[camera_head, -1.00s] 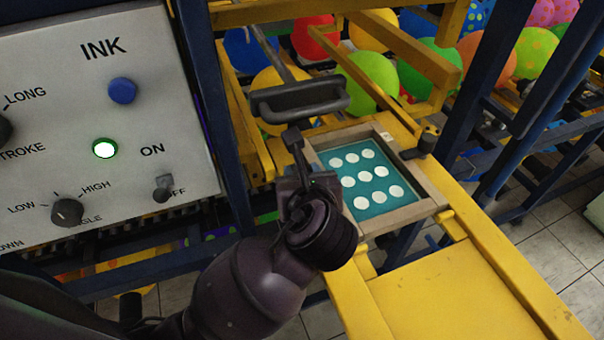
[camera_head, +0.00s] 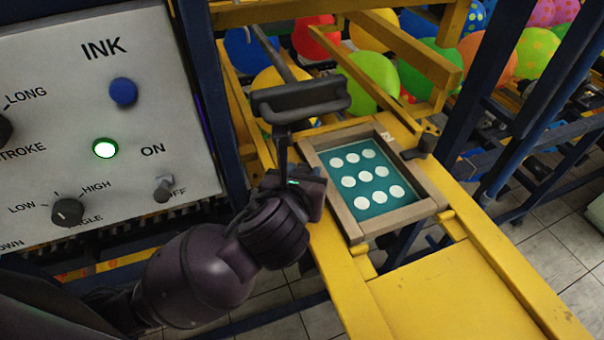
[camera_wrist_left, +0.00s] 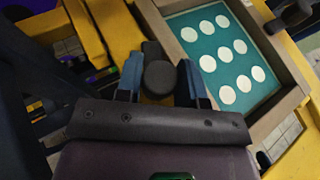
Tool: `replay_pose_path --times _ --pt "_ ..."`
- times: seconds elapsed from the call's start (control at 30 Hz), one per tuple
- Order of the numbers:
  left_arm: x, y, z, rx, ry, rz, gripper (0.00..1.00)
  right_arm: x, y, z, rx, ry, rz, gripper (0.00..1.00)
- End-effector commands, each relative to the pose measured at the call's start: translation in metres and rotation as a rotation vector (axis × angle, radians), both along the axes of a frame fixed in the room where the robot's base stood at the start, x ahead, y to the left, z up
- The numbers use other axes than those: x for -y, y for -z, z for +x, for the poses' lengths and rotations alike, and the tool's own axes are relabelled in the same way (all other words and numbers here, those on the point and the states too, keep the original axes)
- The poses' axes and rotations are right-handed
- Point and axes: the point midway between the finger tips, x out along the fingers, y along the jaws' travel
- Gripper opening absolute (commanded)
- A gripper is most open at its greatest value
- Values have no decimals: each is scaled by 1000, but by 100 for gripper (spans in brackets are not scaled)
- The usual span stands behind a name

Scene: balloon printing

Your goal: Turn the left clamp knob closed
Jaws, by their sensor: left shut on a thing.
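The left clamp knob (camera_wrist_left: 160,77) is a dark round knob at the left edge of the screen frame in the left wrist view. It sits between the two blue-grey fingers of my left gripper (camera_wrist_left: 161,80), which is shut on it. In the head view my left gripper (camera_head: 284,145) is beside the frame's upper left corner and hides most of the knob. The wooden screen frame (camera_head: 428,207) holds a teal mesh with several white dots. The right clamp knob (camera_head: 426,144) is dark and stands at the frame's far right corner. My right gripper is not in view.
A dark squeegee bar (camera_head: 300,100) hangs just behind my left gripper. A yellow rail (camera_head: 500,245) runs along the right of the frame. The white control panel (camera_head: 100,190) with its lit green button is at the left. Balloons fill the back.

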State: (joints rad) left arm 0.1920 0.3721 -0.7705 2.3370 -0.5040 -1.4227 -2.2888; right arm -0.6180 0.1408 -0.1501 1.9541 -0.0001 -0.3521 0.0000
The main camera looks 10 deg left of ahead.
Motion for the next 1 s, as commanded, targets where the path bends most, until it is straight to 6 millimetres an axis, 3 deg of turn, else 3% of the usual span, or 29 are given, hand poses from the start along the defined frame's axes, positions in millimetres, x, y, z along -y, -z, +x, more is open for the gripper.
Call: replay_pose_path --times 0.03,0.07,0.2,0.77,1.0 --pt "0 0 0 0 1 0 12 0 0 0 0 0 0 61" --pt "0 0 0 0 1 0 40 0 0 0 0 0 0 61" --pt "0 0 0 0 0 -1 61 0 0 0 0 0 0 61" --pt "1 0 0 -1 -9 -2 61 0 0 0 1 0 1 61" --pt "1 0 0 -1 -108 -4 61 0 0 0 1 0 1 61"
